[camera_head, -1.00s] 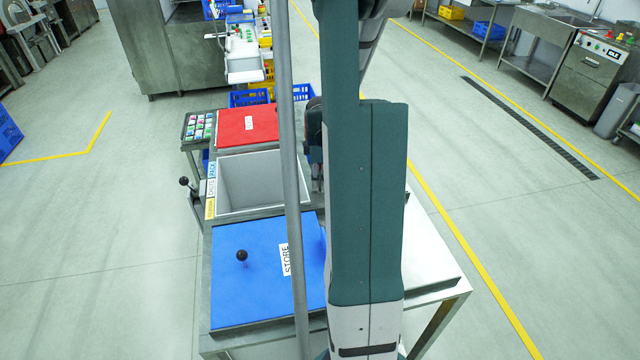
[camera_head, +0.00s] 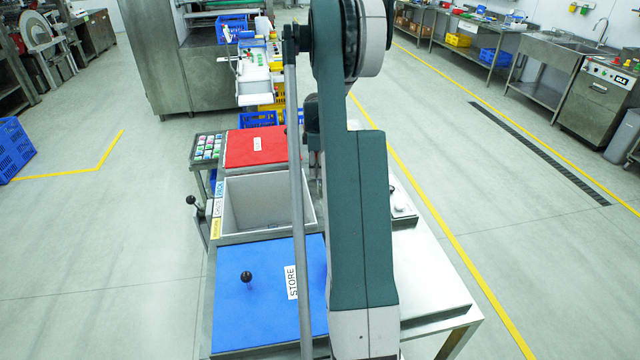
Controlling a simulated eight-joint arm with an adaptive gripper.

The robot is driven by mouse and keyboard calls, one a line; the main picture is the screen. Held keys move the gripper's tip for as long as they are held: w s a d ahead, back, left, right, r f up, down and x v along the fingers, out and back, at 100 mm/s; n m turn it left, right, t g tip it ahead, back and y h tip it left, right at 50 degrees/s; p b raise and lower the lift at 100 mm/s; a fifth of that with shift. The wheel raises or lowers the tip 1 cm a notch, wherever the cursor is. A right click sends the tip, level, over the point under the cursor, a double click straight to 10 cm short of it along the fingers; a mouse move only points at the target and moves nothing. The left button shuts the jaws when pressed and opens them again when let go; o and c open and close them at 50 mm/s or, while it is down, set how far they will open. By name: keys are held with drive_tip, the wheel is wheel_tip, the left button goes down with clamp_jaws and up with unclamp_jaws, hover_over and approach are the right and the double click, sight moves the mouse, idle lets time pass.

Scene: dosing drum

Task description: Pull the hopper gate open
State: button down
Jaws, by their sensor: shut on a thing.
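My gripper (camera_head: 317,168) shows only as a narrow strip at the left edge of my green arm, by the right side of the open bin. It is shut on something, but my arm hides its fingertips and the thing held. I cannot make out the hopper gate; it may be behind my arm. The open grey bin (camera_head: 232,205) stands on the steel bench with its inside in view and looks empty. A lever with a black knob (camera_head: 192,200) stands at the bench's left side, apart from my gripper.
A blue lid marked STORE (camera_head: 262,315) with a black knob (camera_head: 246,277) lies in front of the bin. A red lid (camera_head: 250,150) lies behind it. A small white device (camera_head: 402,204) sits on the right side.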

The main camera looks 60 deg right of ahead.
drive_tip(key=w+d, duration=0.7)
drive_tip(key=shift+w+d, duration=0.2)
drive_tip(key=shift+w, duration=0.05)
drive_tip(key=shift+r, duration=0.1)
drive_tip(key=c, duration=2.7)
unclamp_jaws()
drive_tip(key=shift+d, duration=0.1)
drive_tip(key=shift+o, duration=0.9)
wheel_tip(320, 180, up, 12)
